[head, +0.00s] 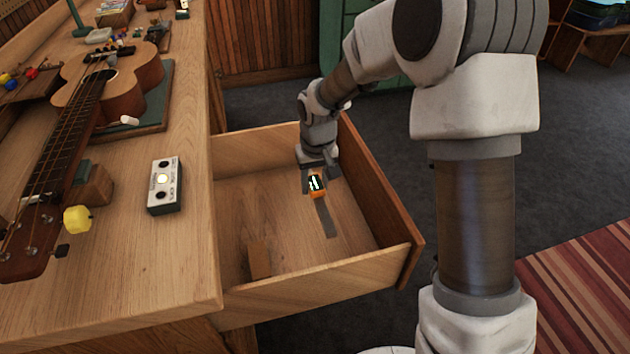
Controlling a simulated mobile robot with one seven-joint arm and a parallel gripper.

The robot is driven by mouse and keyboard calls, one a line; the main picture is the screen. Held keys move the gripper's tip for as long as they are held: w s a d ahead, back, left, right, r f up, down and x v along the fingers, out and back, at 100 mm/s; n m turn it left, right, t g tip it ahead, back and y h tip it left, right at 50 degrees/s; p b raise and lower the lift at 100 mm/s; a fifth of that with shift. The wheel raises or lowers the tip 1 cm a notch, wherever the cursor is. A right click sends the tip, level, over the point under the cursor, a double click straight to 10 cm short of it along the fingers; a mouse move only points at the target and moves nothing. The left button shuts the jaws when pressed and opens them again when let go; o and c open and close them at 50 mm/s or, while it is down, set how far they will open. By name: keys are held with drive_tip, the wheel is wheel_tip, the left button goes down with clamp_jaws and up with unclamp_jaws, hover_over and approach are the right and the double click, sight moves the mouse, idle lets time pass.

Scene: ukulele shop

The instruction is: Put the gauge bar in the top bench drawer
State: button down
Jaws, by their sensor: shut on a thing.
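The top bench drawer (385,268) is pulled out from the bench, and its inside shows from above. My gripper (318,181) is inside the drawer's outline, near its back right corner, pointing down. A flat dark grey strip, which I take for the gauge bar (328,219), runs from the jaws toward the drawer's front. A small orange piece with a lit dark face (316,184) is at the jaws; I cannot tell whether it belongs to the bar. The jaws are shut on the bar. Whether the bar touches the drawer floor is unclear.
A small wooden block (259,259) is in the drawer near its front left. On the bench top (120,240) are a ukulele (90,95), a white-faced box with knobs (164,185) and a yellow knob-like piece (77,219). The drawer's left floor is mostly clear.

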drive_tip(key=shift+f+b, duration=3.1)
drive_tip(key=shift+f, duration=1.65)
drive_tip(key=shift+c, duration=0.2)
unclamp_jaws()
drive_tip(key=shift+r, duration=0.15)
drive_tip(key=shift+r+p, duration=2.7)
drive_tip(key=shift+r, duration=0.7)
